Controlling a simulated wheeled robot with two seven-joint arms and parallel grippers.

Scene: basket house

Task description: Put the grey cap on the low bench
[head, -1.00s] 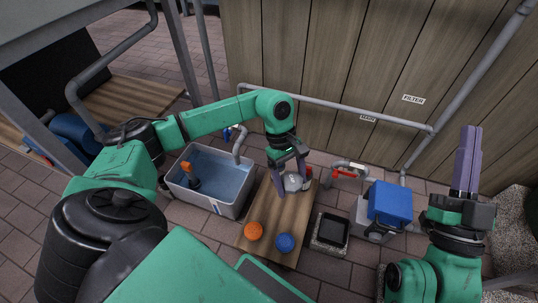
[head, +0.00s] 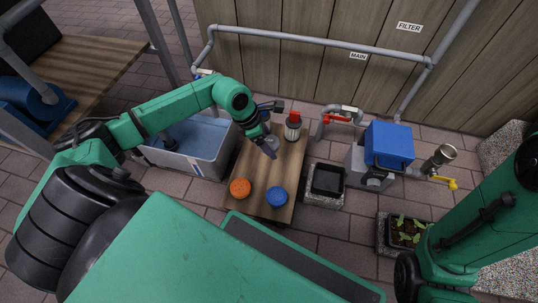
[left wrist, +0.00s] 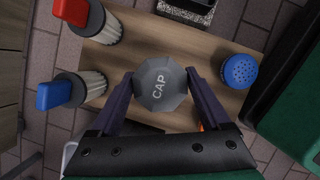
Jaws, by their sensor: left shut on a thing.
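The grey cap (left wrist: 160,86), faceted and marked "CAP", sits between the two fingers of my left gripper (left wrist: 158,92), which is shut on it. In the head view my left gripper (head: 271,134) is over the far half of the low wooden bench (head: 258,168), and the cap is mostly hidden there. The bench also fills the middle of the left wrist view (left wrist: 215,55). I cannot tell whether the cap touches the bench top. My right gripper is out of view; only its arm shows at the right.
A water tub (head: 190,150) is left, a black tray (head: 327,180) right.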

